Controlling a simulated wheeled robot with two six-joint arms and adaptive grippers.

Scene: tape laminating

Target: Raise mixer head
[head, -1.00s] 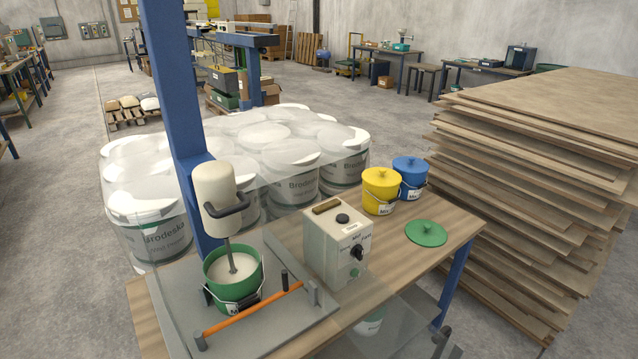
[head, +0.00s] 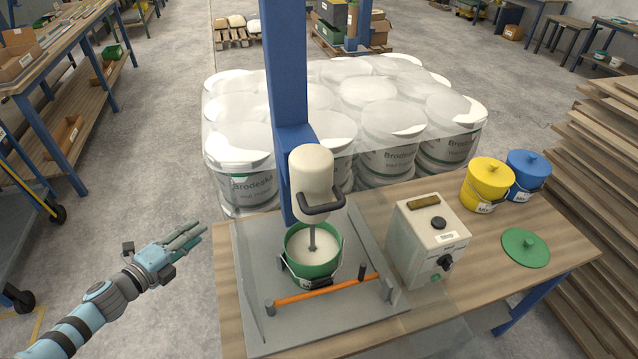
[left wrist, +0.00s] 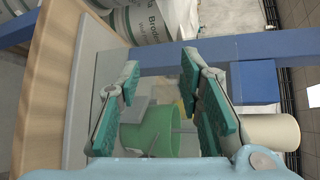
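The mixer head (head: 311,170) is a cream cylinder with a dark handle (head: 322,204), mounted on a blue column (head: 284,75). Its shaft (head: 312,236) reaches down into the pale contents of a green bucket (head: 318,268). My left gripper (head: 195,236) is to the left of the bucket and mixer head, apart from both. The mixer head also shows at the right of the left wrist view (left wrist: 272,132). There my left gripper (left wrist: 160,105) has its fingers spread and empty, with the green bucket (left wrist: 150,140) behind the gap. My right gripper is out of view.
An orange bar (head: 315,292) crosses in front of the bucket on the grey base plate (head: 256,300). A control box (head: 428,240), yellow bucket (head: 487,182), blue bucket (head: 528,175) and green lid (head: 525,248) are on the table's right. Wrapped white buckets (head: 365,112) stand behind.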

